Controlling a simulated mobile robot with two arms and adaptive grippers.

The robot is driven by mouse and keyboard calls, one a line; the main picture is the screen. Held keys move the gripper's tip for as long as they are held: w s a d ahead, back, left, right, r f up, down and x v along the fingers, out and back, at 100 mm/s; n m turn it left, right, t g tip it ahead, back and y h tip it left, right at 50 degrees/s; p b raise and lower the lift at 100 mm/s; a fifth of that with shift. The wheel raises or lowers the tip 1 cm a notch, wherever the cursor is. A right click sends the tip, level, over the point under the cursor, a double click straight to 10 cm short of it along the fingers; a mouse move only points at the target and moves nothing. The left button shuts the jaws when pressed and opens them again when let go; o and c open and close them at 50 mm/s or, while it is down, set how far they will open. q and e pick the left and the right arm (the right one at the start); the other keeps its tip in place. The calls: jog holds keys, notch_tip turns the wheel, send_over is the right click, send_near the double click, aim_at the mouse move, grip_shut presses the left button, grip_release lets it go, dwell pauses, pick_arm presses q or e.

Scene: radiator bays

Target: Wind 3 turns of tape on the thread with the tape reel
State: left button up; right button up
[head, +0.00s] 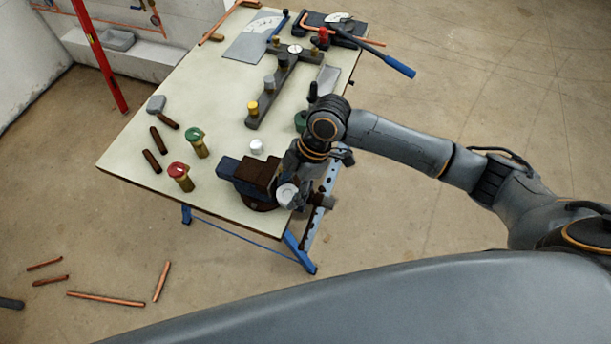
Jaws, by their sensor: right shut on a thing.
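My right gripper (297,186) is at the table's near right corner, beside the vise (240,176). It is shut on a white round thing, which looks like the tape reel (287,195). The thread is too small and too covered by my gripper to make out, so I cannot tell whether the reel touches it or how much tape is on it. Another small white round piece (256,146) stands on the table just behind the vise. My left gripper is not in view.
The pale workbench (140,153) carries a red-topped valve (181,176), a green-topped valve (197,142), dark handled tools (157,139) and a grey manifold bar (268,100). A blue-handled bender (398,66) overhangs the far right edge. Copper pipes (105,298) lie on the floor.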

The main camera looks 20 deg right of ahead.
jog(key=w+a+b, duration=0.1)
jog(key=w+a, duration=0.1)
jog(key=w+a+b, duration=0.1)
jog(key=w+a, duration=0.1)
jog(key=w, duration=0.1)
jog(key=w+a+b, duration=0.1)
jog(key=w+a, duration=0.1)
jog(key=w, duration=0.1)
jog(key=shift+f, duration=0.15)
jog(key=w+d, duration=0.1)
jog(key=w+d+b, duration=0.1)
jog(key=w, duration=0.2)
jog(key=shift+w+d+b, duration=0.25)
jog(key=shift+d+b, duration=0.1)
jog(key=shift+d, duration=0.05)
jog(key=s+d+p, duration=0.3)
jog(key=d+p, duration=0.2)
jog(key=d, duration=0.5)
jog(key=s, duration=0.6)
notch_tip(320, 180, up, 9)
jog(key=shift+s+a, duration=0.2)
